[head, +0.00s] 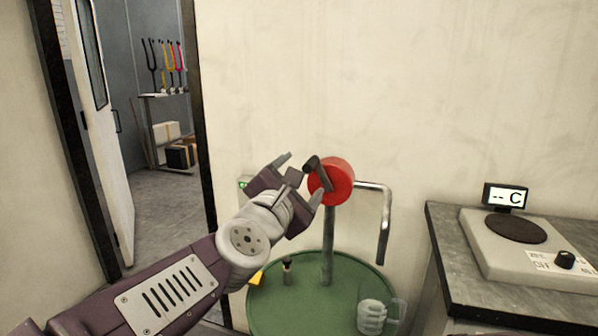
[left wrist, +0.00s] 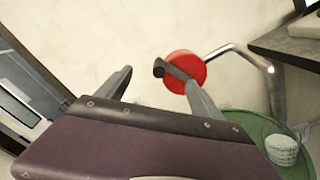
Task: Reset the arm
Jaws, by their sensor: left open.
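My left gripper (head: 303,176) is raised in front of the wall, just left of a red disc (head: 338,181) with a dark handle (head: 317,170). In the left wrist view its two fingers (left wrist: 160,88) are spread apart, with nothing seen held between them. The red disc (left wrist: 187,72) appears just beyond the right finger, and its handle (left wrist: 172,70) points toward the space between the fingers. Whether finger and disc touch, I cannot tell. The disc sits on a grey post (head: 327,250) with a bent metal pipe (head: 386,215). My right gripper is not in view.
A round green table (head: 300,315) holds a clear mug (head: 373,316), a small dark item (head: 287,267) and a yellow piece (head: 256,278). At right, a counter (head: 450,250) carries a hotplate (head: 500,250) with a display (head: 505,196). An open doorway is at left.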

